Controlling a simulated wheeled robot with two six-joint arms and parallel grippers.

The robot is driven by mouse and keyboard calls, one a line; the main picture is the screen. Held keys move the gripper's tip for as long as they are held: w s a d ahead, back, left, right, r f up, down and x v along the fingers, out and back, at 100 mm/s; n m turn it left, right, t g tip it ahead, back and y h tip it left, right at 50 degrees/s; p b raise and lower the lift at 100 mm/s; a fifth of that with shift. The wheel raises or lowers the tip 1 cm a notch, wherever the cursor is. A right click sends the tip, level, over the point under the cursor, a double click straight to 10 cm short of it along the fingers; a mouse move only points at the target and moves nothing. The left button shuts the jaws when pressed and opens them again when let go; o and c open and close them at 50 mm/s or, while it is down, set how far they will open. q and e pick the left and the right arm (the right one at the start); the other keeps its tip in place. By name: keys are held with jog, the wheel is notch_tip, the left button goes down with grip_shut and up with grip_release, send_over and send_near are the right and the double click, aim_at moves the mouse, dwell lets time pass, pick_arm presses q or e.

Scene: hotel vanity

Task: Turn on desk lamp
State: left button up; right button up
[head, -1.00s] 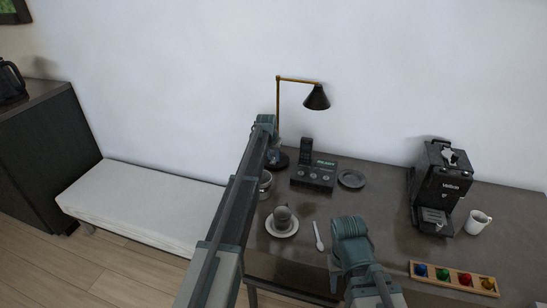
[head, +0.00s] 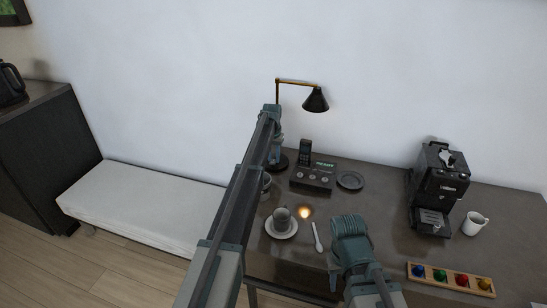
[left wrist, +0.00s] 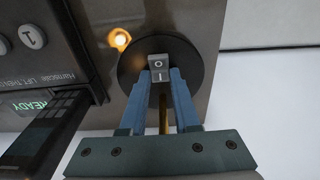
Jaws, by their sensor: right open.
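The desk lamp has a brass post and black shade (head: 316,99) and stands at the back of the desk. A warm glow shows on the desk below the shade, and also in the left wrist view. The lamp's round black base (left wrist: 190,58) carries a grey O/I rocker switch (left wrist: 158,68). My left gripper (left wrist: 161,76) points at the switch, its blue fingers apart with the switch between or just beyond their tips. Whether they touch it is unclear. My right gripper (head: 335,280) hangs over the desk's front, open, its fingers mostly hidden by its wrist.
A phone dock (head: 312,178) stands close beside the lamp base, with a dark plate (head: 350,180) to its right. A cup on a saucer (head: 282,236) and a spoon (head: 318,238) lie in front. A coffee machine (head: 438,190), mug (head: 474,224) and capsule tray (head: 450,278) are at right.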

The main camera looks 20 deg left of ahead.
aim_at(273, 163)
pick_arm(q)
jog(key=o, duration=0.4)
jog(key=shift+o, duration=0.2)
notch_tip(273, 163, up, 14)
jog(key=s+p, duration=0.1)
jog(key=p, duration=1.2)
jog(key=shift+s+p, duration=0.2)
jog(key=shift+p, duration=0.2)
jog(key=shift+f, duration=0.15)
jog(key=s+d+m, duration=0.1)
jog(key=s+d, duration=0.6)
jog(key=s, duration=0.4)
jog(key=s+d, duration=0.7)
jog(key=s, duration=0.3)
jog(key=s+d+m, duration=0.1)
jog(key=s+d, duration=0.2)
jog(key=s, duration=1)
jog(key=s+d+m+g+y, duration=0.1)
jog(key=s+d, duration=0.2)
jog(key=s, duration=1)
jog(key=shift+s+d, duration=0.15)
jog(key=shift+s, duration=0.25)
